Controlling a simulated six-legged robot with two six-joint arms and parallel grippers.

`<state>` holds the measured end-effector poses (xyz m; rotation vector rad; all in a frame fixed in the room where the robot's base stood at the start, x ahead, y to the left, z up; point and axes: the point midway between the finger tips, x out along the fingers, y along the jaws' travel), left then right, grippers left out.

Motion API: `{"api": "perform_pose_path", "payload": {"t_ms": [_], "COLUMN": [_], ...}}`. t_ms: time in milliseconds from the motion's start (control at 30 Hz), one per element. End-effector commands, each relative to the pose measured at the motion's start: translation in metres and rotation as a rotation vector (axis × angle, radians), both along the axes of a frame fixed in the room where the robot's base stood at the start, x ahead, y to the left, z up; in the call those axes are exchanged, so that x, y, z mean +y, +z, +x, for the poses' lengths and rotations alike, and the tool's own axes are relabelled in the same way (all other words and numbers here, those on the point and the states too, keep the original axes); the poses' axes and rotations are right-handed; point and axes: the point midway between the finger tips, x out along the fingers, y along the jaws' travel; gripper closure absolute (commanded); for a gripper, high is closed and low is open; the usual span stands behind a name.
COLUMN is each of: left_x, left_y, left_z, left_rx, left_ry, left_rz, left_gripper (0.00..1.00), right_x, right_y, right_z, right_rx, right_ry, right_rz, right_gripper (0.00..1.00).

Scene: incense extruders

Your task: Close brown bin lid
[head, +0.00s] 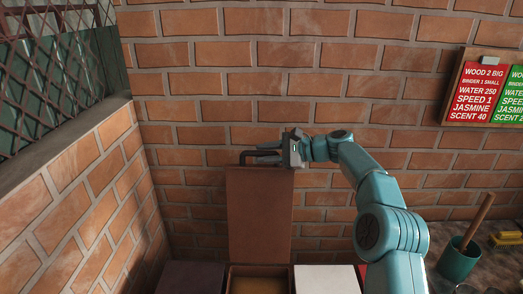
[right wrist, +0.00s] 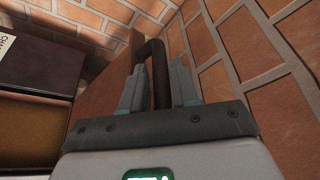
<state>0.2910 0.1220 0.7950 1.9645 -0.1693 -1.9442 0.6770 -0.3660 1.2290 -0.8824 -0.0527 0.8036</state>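The brown bin lid (head: 259,215) stands upright against the brick wall, so the brown bin (head: 258,268) is open below it, with tan-brown contents showing. A dark bar handle (head: 247,155) sits at the lid's top edge. My right gripper (head: 283,153) is at the handle's right part. In the right wrist view the fingers (right wrist: 158,75) stand on either side of the handle bar, with small gaps visible, so it looks open around the bar. The lid's side (right wrist: 112,65) shows left of the fingers. My left gripper is out of view.
A dark purple lid (head: 190,278) is left of the brown bin and a white lid (head: 325,279) right of it, both closed. A green cup (head: 459,260) with a wooden stick stands at right, near a yellow toy-like object (head: 506,239). Brick walls are close behind and left.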

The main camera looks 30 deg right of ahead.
Motion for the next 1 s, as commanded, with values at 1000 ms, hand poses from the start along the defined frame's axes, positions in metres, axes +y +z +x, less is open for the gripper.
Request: {"api": "perform_pose_path", "payload": {"t_ms": [1000], "left_x": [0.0], "left_y": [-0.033], "left_z": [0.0], "left_rx": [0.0], "left_ry": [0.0], "left_rz": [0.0], "left_gripper": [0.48], "right_x": [0.015], "right_y": [-0.01], "right_z": [-0.002], "right_rx": [-0.032], "right_ry": [-0.002], "right_rz": [-0.022], "right_gripper": [1.0]}}
